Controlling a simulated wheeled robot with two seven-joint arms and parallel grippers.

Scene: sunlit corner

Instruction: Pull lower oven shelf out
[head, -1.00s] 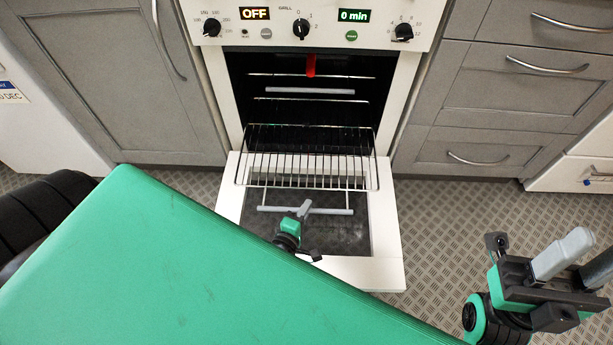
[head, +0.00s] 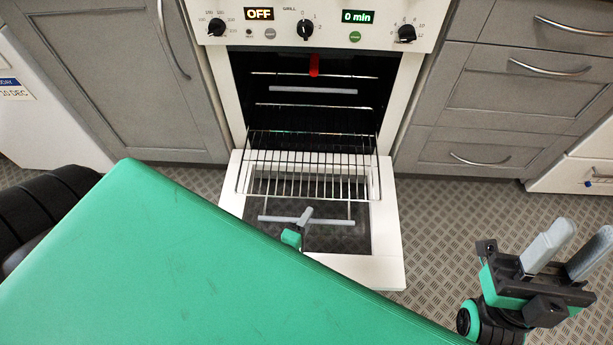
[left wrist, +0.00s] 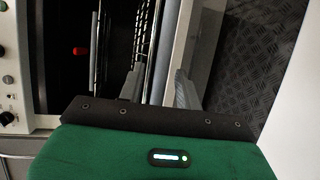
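The lower oven shelf (head: 310,172) is a wire rack sticking out of the oven, above the lowered door. Its grey front bar (head: 335,221) hangs at the near end. My left gripper (head: 305,216) is at the middle of this bar, its body hidden behind my green arm. In the left wrist view, the fingers of my left gripper (left wrist: 160,78) are apart. The shelf's bar (left wrist: 158,45) runs between them, close to the left finger; contact is unclear. My right gripper (head: 567,247) is at the lower right, fingers apart and empty, away from the oven.
The oven door (head: 385,245) lies open. An upper shelf (head: 312,91) with a pale front bar is inside the oven (head: 240,85). Grey drawers (head: 520,85) and a cabinet (head: 110,80) flank it. Patterned floor (head: 455,225) is free at right.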

